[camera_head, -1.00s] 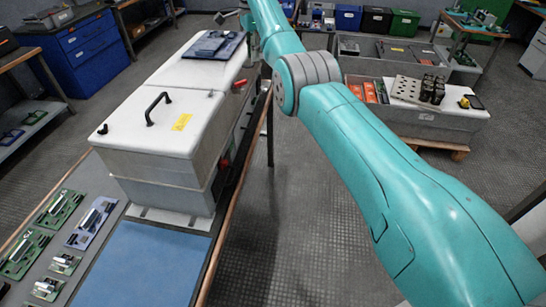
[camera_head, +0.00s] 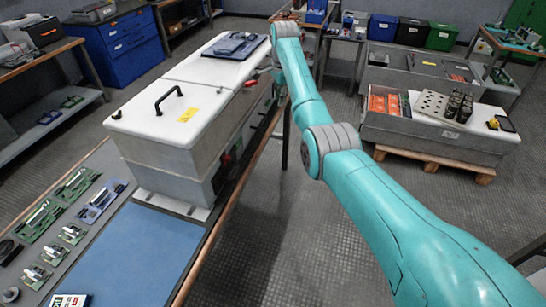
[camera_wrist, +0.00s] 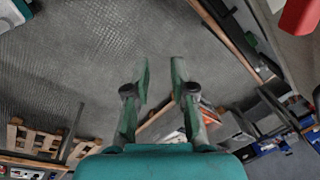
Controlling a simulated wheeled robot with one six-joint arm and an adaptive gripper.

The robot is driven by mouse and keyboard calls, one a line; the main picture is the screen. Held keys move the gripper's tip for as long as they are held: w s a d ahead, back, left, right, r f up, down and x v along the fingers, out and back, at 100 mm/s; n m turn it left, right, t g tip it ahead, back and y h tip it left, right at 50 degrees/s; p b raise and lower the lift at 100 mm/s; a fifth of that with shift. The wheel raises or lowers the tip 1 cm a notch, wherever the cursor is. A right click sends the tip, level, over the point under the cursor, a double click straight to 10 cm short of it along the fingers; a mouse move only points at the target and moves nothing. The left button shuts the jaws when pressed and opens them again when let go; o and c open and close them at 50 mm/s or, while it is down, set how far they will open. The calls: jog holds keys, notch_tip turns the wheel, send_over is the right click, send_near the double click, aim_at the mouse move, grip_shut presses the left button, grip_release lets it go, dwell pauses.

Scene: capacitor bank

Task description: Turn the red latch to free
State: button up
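The white-lidded capacitor cabinet (camera_head: 205,75) stands on the bench with its lids closed. A small red latch handle (camera_head: 250,84) shows at the lid's right edge, and a second red part (camera_head: 226,158) sits lower on the side near the front. In the wrist view a red piece (camera_wrist: 299,15) shows large at the top right corner, cut off by the frame; I cannot tell which red part it is. My gripper (camera_wrist: 160,78) is open and empty, its fingers apart over a floor background, not touching the red piece. In the head view my gripper is small and unclear beside the cabinet's far right side.
A black lid handle (camera_head: 168,98) and dark flat items (camera_head: 235,46) are on top of the cabinet. A blue mat (camera_head: 140,255) and several green circuit boards lie on the bench. A grey crate on a pallet (camera_head: 430,135) stands right. Floor between is clear.

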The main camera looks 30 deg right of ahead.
jog(key=s+a+f+n+t, duration=0.1)
jog(key=s+a+f+n, duration=0.1)
jog(key=f, duration=0.9)
jog(key=s+a+f+n+t, duration=0.1)
jog(key=a+f, duration=0.3)
jog(key=f, duration=0.7)
jog(key=shift+s+a+f+n+h, duration=0.3)
jog(key=shift+s+a+n, duration=0.1)
